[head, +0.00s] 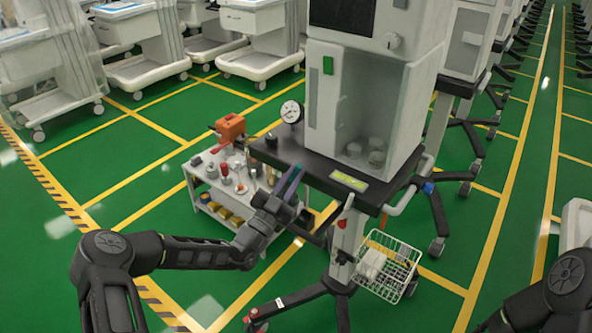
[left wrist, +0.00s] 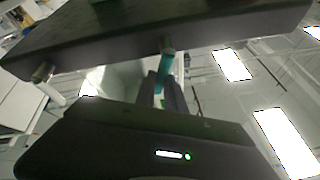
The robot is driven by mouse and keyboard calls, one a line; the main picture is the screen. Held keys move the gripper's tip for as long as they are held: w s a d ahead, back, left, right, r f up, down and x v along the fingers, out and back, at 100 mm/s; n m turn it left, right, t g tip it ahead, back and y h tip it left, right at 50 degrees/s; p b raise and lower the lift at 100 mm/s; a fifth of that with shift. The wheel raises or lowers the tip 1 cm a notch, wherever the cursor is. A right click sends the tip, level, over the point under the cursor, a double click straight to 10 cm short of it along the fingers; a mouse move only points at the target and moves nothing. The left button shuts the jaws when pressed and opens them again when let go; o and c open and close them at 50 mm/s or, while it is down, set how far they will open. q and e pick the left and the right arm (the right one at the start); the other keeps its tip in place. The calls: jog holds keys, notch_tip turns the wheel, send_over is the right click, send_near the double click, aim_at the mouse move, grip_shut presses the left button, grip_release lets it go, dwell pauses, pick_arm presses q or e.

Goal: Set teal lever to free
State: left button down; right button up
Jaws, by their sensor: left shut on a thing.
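The teal lever (left wrist: 165,65) hangs below the dark shelf of the anaesthesia cart in the left wrist view. My left gripper (left wrist: 164,92) has its two dark fingers closed around the lever's lower part. In the head view my left gripper (head: 284,198) is at the left front edge of the cart's black shelf (head: 318,176). A thin teal and purple piece shows there, but the lever's setting cannot be read. My right arm shows at the lower right of the head view, with its gripper out of frame.
A low white trolley (head: 209,201) with several tools stands left of the cart, close to my left forearm. A wire basket (head: 390,265) hangs on the cart's front. The cart's dark wheeled legs spread below. Green floor is open at the left front.

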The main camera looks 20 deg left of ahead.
pick_arm(q)
jog(key=shift+w+a+r+n+y+p, duration=0.15)
jog(key=shift+n+y+p, duration=0.2)
jog(key=shift+n, duration=0.45)
jog(key=shift+s+a+f+n+y+p, duration=0.15)
jog(key=shift+n+y+p, duration=0.15)
jog(key=shift+n, duration=0.5)
jog(key=shift+w, duration=0.1)
jog(key=c, duration=1.4)
grip_release()
jog(key=shift+r, duration=0.1)
jog(key=shift+a, duration=0.1)
jog(key=v, duration=0.7)
jog(key=shift+s+f+b, duration=0.2)
jog(key=shift+s+b, duration=0.15)
jog(key=shift+b, duration=0.05)
